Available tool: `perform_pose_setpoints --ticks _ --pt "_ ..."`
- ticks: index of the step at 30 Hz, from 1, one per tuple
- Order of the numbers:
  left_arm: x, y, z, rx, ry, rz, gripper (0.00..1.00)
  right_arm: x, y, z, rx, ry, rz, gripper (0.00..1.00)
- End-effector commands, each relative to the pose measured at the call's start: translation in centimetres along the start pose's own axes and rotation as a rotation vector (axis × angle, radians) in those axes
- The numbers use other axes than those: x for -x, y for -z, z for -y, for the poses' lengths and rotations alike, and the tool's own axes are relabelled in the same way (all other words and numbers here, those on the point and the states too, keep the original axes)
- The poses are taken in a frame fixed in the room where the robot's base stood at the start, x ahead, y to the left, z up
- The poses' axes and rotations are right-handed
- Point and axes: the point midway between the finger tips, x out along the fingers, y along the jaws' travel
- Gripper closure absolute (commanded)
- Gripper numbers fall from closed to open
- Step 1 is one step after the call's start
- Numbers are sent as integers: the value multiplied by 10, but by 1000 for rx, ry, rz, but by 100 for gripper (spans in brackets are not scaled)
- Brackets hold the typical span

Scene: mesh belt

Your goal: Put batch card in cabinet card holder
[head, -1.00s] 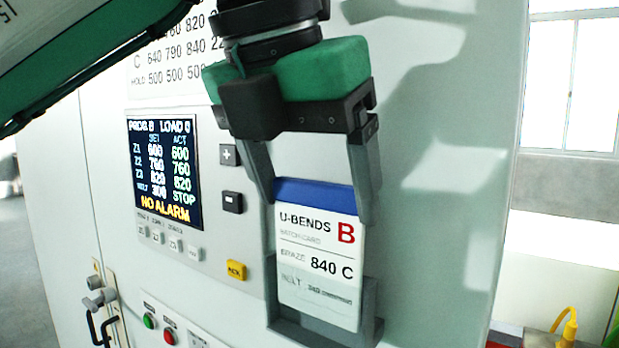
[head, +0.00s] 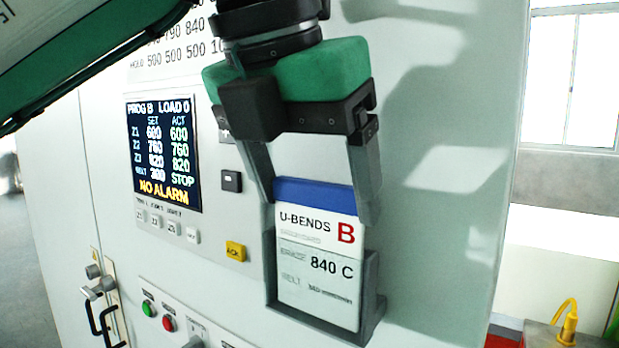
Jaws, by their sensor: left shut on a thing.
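The batch card (head: 318,262) is white with a blue top band and reads U-BENDS B, 840 C. My left gripper (head: 318,192) is shut on its blue top edge from above. The card is upright. Its lower part sits inside the grey card holder (head: 372,300) on the cabinet (head: 440,200) front, between the holder's side walls and close to its bottom. Whether the card touches the bottom cannot be told. My right gripper is not in view.
Left of the holder are a display (head: 164,155) reading NO ALARM, a yellow ACK button (head: 236,251) and several small keys. Green and red buttons (head: 168,323) lie lower left, with door handles (head: 105,315) beyond. The cabinet face right of the holder is clear.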

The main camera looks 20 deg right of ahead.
Motion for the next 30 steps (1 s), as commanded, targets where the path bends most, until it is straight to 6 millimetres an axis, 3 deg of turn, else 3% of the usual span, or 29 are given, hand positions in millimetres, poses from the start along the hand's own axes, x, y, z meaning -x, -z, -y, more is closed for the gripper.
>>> perform_pose_setpoints --ticks 2,3,6,20,25,30 --pt "-3 1 0 0 0 0 54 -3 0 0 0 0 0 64" --pt "-3 1 0 0 0 0 19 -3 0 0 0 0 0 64" --pt "-2 1 0 0 0 0 0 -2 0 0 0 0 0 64" --pt "2 1 0 1 0 1 0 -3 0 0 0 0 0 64" --pt "25 1 0 2 0 4 0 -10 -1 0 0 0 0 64" --pt "65 1 0 2 0 4 0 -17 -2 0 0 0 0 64"
